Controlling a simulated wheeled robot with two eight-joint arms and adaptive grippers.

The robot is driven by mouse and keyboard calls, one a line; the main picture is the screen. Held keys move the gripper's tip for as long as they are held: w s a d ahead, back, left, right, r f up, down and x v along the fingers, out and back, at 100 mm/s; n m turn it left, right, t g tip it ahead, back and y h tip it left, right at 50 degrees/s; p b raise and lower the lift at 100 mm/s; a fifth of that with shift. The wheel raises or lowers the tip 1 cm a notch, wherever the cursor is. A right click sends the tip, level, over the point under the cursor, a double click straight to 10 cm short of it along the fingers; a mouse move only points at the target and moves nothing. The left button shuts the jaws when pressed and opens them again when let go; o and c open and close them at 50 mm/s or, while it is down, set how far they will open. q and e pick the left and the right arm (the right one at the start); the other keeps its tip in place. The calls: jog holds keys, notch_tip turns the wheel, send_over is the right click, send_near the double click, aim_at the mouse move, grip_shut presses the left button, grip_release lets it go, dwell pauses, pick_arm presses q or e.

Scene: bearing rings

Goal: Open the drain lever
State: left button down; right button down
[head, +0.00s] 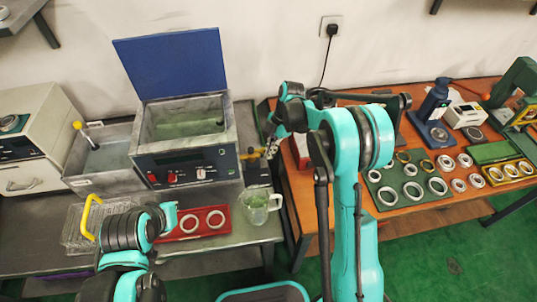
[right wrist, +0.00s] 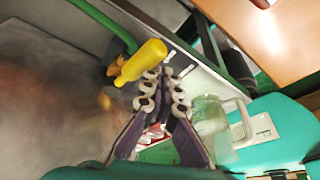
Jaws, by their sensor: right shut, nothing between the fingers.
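The drain lever (head: 254,154) is a small yellow handle on the right side of the ultrasonic cleaner (head: 187,160), a grey tank with its blue lid up. In the right wrist view the yellow lever (right wrist: 140,62) lies just left of my fingertips. My right gripper (head: 270,147) is beside the lever in the head view. In the right wrist view its fingers (right wrist: 164,92) are shut with nothing between them. Whether a finger touches the lever, I cannot tell.
A clear jug (head: 257,204) stands below the lever, near the bench edge. A red tray (head: 195,222) with two rings lies in front of the cleaner. A wire basket (head: 78,228) is at left. The wooden table (head: 400,222) with several rings stands at right, across a gap.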

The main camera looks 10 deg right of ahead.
pick_arm(q)
jog(key=shift+s+a, duration=0.1)
jog(key=shift+s, duration=0.05)
pick_arm(e)
jog(key=shift+w+d+r, duration=0.1)
jog(key=shift+w+d, duration=0.15)
jog(key=shift+w, duration=0.15)
pick_arm(q)
jog(key=shift+r, duration=0.1)
